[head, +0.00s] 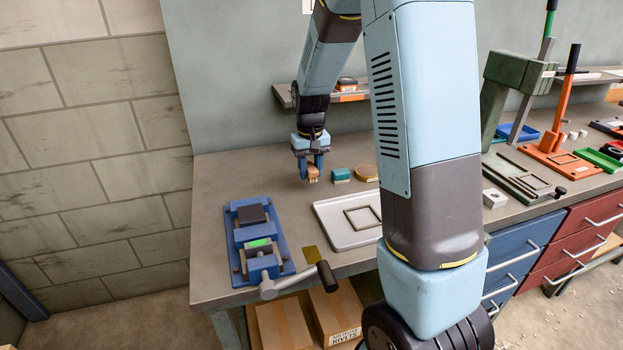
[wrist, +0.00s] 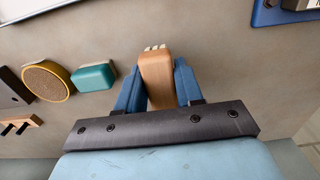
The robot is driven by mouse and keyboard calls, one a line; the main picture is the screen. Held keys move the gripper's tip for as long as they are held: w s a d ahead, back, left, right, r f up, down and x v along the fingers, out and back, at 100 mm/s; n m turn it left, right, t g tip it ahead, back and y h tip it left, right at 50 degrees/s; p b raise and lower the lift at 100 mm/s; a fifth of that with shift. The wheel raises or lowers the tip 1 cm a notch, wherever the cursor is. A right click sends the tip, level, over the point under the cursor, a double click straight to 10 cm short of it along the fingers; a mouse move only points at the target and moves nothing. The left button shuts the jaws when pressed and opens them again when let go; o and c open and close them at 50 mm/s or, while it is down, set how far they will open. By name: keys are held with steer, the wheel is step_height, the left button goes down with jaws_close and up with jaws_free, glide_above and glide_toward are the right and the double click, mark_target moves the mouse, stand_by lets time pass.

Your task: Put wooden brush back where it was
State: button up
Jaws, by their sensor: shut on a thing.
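The wooden brush (head: 313,173) is a small tan block with pale bristles on its lower side. My gripper (head: 311,168) is shut on it, over the back left part of the workbench. In the wrist view the brush (wrist: 157,80) sits between the two blue fingers of my gripper (wrist: 158,85), with its bristles pointing away from the palm. I cannot tell whether the bristles touch the bench top (head: 240,180).
A teal block (head: 341,175) and a round yellow-rimmed item (head: 366,173) stand to the right. A white tray (head: 330,218) with a frame lies in front of them. A blue vise (head: 258,240) is at the front left. A shelf (head: 285,95) hangs behind.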

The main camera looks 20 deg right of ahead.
mark_target(310, 178)
steer(key=shift+w+f, duration=0.15)
steer(key=shift+f, duration=0.1)
steer(key=shift+w+f, duration=0.1)
steer(key=shift+f, duration=1.45)
steer(key=o, duration=1)
steer(key=shift+f, duration=0.1)
